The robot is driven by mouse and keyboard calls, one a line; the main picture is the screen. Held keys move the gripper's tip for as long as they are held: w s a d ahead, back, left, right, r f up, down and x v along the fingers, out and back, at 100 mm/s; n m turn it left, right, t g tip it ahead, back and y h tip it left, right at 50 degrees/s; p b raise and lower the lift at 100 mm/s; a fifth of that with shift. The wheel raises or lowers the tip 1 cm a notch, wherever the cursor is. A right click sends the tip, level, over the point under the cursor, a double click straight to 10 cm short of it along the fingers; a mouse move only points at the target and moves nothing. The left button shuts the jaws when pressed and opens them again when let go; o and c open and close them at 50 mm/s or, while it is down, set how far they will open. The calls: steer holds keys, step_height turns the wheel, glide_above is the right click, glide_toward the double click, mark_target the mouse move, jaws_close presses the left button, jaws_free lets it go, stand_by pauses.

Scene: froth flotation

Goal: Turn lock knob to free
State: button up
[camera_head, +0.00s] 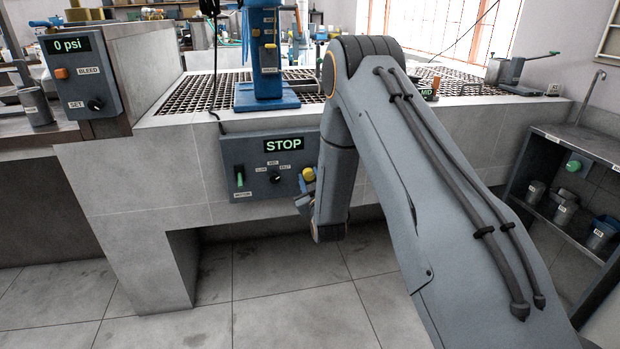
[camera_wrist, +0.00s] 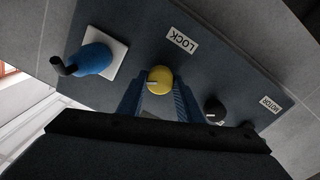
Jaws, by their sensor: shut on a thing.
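The yellow lock knob (camera_head: 309,173) is at the right end of the grey control panel (camera_head: 248,152) on the front of the bench. In the wrist view, the yellow knob (camera_wrist: 160,76) sits between the two blue fingers of my gripper (camera_wrist: 159,88), which is shut on it. A pale pointer line on the knob points left in that view. The white LOCK label (camera_wrist: 182,40) is beside the knob. In the head view, my gripper (camera_head: 305,188) is at the panel's right end, partly hidden by my arm.
The panel's display (camera_head: 283,145) reads STOP. A black speed knob (camera_head: 275,178) and a green motor switch (camera_head: 239,177) are left of the lock knob. In the wrist view, a blue part with a black handle (camera_wrist: 93,60) stands on a white plate near my gripper.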

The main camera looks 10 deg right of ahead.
steer(key=n, duration=0.5)
steer(key=shift+n, duration=0.3)
steer(key=n, duration=0.6)
steer(key=shift+f, duration=0.1)
stand_by(0.3)
steer(key=o, duration=1)
steer(key=shift+o, duration=0.2)
steer(key=s, duration=0.7)
steer(key=shift+s+p, duration=0.35)
steer(key=shift+s, duration=0.05)
steer(key=shift+f, duration=0.1)
